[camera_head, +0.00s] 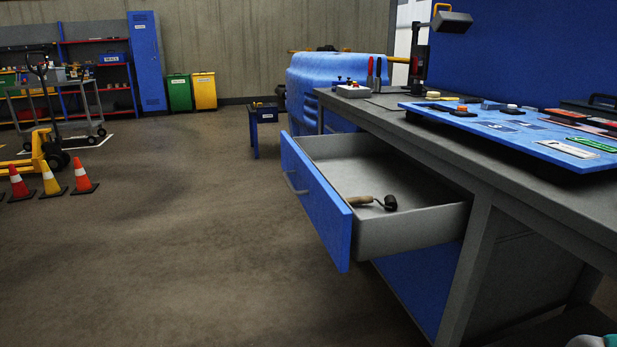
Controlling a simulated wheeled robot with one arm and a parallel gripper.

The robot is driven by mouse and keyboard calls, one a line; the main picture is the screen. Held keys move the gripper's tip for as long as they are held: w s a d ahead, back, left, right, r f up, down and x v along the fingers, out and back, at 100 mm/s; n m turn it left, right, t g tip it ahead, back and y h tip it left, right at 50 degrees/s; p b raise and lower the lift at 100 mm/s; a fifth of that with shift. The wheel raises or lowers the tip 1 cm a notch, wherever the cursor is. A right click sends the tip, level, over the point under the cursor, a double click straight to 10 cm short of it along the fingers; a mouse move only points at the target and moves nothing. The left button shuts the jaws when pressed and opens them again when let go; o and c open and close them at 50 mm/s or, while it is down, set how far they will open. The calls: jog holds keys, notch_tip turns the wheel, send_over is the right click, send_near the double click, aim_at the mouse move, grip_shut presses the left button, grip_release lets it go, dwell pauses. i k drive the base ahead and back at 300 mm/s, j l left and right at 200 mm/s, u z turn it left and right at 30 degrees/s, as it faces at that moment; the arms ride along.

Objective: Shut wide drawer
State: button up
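The wide drawer (415,232) is pulled out from under the grey workbench. It has a blue front panel (318,200) with a small bar handle (295,184) on it, and grey sides and floor. A tool with a wooden handle and a dark head (373,202) lies inside on the drawer floor. The back of the drawer is hidden under the bench top. My gripper does not show in this view.
The workbench (450,150) runs along the right, with a blue board (520,128) of parts on top. A blue cabinet panel (420,285) is below the drawer. Traffic cones (51,181) stand at the far left. The floor (190,240) left of the drawer is clear.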

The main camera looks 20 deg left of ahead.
aim_at(433, 210)
jog(key=i+j+u, duration=0.1)
jog(key=i+u, duration=0.15)
jog(key=u, duration=0.15)
jog(key=i+u, duration=0.25)
jog(key=u, duration=0.15)
jog(key=i+l+u, duration=0.1)
jog(key=i+u, duration=0.15)
jog(key=u, duration=0.15)
